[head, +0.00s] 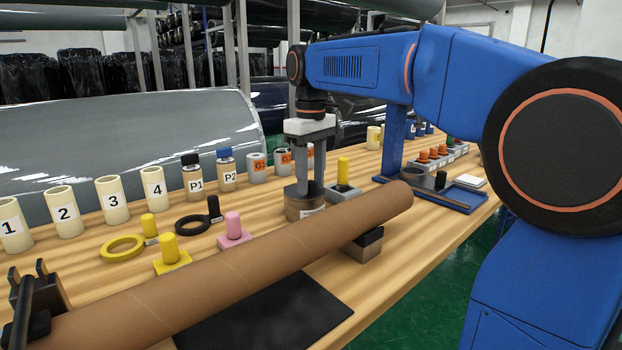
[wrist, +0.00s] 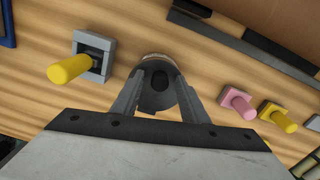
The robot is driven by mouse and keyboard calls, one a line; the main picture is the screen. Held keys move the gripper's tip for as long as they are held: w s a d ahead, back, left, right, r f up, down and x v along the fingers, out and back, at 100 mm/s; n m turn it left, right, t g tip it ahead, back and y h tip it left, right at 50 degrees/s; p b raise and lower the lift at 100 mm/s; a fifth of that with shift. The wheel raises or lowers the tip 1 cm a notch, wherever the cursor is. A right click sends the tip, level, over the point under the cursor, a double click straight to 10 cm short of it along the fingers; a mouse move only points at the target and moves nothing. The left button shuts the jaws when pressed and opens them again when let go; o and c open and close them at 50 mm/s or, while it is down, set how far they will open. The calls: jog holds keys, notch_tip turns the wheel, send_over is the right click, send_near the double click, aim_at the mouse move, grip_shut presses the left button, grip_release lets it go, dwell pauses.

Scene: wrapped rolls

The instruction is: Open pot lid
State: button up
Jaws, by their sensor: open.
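The pot (head: 300,214) is a short brown cylinder with a pale label, standing on the wooden table behind the long cardboard tube. In the wrist view a thin brown edge of the pot (wrist: 158,56) shows above its dark grey lid (wrist: 156,101). The lid lies on the pot with a darker knob (wrist: 160,79) in its middle. My gripper (head: 310,188) points straight down over the pot. In the wrist view my gripper (wrist: 158,84) is open, its fingers on either side of the knob. I cannot tell whether they touch it.
The cardboard tube (head: 230,255) lies across the front, close to the pot. A yellow peg (wrist: 70,69) in a grey block stands beside my gripper. Pink (head: 233,228) and yellow (head: 169,251) pegs stand left. Numbered cylinders (head: 110,200) line the back. A blue tray (head: 450,198) lies right.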

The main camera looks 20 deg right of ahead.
grip_shut()
